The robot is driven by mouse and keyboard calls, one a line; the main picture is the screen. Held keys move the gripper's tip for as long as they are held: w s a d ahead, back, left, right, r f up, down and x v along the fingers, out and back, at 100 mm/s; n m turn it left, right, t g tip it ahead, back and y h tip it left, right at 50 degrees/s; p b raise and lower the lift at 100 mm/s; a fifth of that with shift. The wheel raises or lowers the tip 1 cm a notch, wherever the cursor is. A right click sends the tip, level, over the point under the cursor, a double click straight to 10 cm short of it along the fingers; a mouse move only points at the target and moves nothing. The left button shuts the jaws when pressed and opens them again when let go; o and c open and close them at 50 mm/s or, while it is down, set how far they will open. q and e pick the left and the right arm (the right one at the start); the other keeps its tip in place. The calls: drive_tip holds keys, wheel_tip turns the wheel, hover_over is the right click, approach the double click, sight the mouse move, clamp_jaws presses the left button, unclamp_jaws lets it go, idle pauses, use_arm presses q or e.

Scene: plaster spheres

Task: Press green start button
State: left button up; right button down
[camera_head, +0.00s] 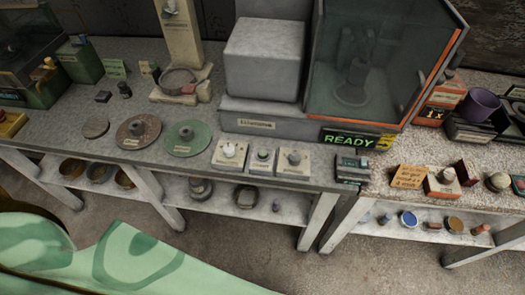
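A row of small control boxes stands along the front edge of the workbench (75,125). The middle box carries a small round greenish button (263,154). The left box has a pale knob (229,150) and the right box has a grey knob (294,158). Their labels are too small to read. Behind them is a grey machine (262,60) with a glass-walled chamber (375,60). A green lit sign reading READY (348,139) is on its front. Neither of my grippers is in view, and nothing touches the button.
Left of the boxes lie green (185,138) and brown (138,131) discs. A small dark device (352,168) stands right of them. Shelves below hold bowls and small parts. Open floor lies in front.

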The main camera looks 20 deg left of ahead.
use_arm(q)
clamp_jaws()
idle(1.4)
